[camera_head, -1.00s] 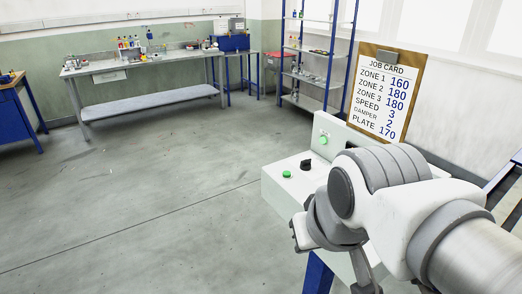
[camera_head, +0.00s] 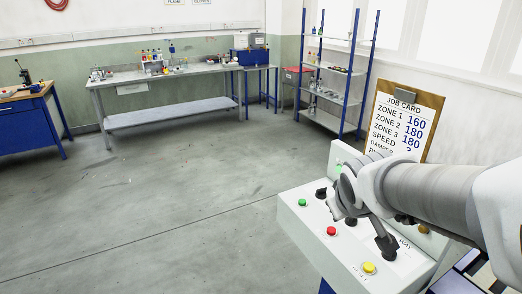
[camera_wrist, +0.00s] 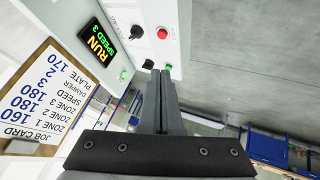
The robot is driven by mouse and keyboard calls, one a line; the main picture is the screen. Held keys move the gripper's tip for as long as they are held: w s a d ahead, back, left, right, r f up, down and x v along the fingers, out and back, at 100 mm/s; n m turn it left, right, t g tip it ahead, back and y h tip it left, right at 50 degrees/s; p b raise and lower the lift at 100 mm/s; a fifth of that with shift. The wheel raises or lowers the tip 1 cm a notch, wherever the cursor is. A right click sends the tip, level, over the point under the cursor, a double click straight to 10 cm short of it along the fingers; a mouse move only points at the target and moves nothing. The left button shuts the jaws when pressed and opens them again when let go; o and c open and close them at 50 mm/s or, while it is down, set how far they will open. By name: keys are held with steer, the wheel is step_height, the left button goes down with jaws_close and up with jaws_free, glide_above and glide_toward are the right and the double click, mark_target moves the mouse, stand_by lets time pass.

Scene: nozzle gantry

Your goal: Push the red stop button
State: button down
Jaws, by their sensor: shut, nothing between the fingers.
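The red stop button (camera_head: 331,231) sits on the sloped top of a white control panel (camera_head: 313,240), between a green button (camera_head: 302,202) and a yellow button (camera_head: 369,267). In the wrist view the red button (camera_wrist: 162,33) is beyond my fingertips and clear of them. My gripper (camera_wrist: 159,72) is shut and empty, its fingers pointing toward the panel. In the head view my arm crosses above the panel from the right and hides part of it; the fingers are hard to make out there.
Black knobs (camera_head: 321,192) sit near the buttons. A job card (camera_head: 406,118) stands behind the panel. The floor left of the panel is clear.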

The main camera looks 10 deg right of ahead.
steer(key=w+d+n+t+p, duration=0.1)
steer(key=w+d+n+p, duration=0.3)
steer(key=w, duration=0.3)
steer(key=n+y+p, duration=0.3)
steer(key=p, duration=0.2)
glide_above(334, 232)
steer(key=shift+t, duration=0.4)
steer(key=shift+f, duration=2.8)
steer(key=shift+f, duration=0.15)
step_height(334, 232, down, 8)
steer(key=b, duration=0.8)
steer(key=shift+f, duration=0.25)
steer(key=shift+f+b, duration=0.4)
steer(key=shift+b, duration=0.2)
